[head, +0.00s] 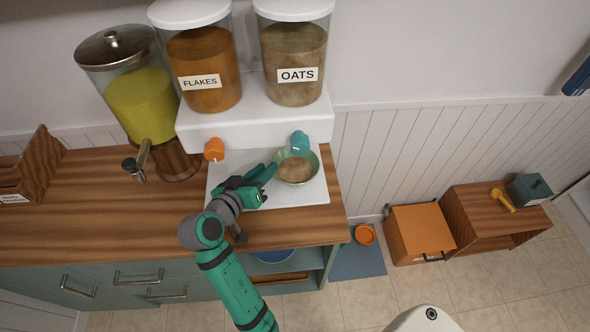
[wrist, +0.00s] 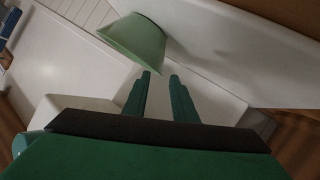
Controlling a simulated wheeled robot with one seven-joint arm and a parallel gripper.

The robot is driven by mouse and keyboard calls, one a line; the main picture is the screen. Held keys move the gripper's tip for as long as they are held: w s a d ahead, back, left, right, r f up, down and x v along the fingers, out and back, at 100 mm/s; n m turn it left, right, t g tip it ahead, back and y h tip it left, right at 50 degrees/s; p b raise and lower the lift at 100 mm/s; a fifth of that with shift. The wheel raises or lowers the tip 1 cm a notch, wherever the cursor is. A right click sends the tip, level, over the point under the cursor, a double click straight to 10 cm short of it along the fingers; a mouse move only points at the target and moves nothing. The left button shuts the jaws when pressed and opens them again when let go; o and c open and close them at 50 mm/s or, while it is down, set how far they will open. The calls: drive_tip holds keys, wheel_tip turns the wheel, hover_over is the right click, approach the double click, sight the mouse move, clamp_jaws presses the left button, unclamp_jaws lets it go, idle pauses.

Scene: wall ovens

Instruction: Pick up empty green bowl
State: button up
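A green bowl (head: 312,177) stands upright on the white base of the cereal dispenser, under the teal spout. A tan-brown fill like oats shows inside it, so it does not look empty. In the wrist view the bowl (wrist: 137,40) is beyond the fingertips, at the upper left. My gripper (head: 272,170) is just left of the bowl in the head view. In the wrist view my gripper (wrist: 160,76) has its two fingers apart, with nothing between them. Whether a finger touches the bowl's rim is hard to tell.
The white dispenser (head: 255,127) with flakes and oats jars rises behind the bowl, with an orange spout (head: 214,149) and a teal spout (head: 300,141). A juice dispenser (head: 140,100) stands left. The wooden counter (head: 80,215) is mostly clear and ends right of the bowl.

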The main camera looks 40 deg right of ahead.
drive_tip(key=x, duration=0.5)
drive_tip(key=shift+s, duration=0.1)
clamp_jaws()
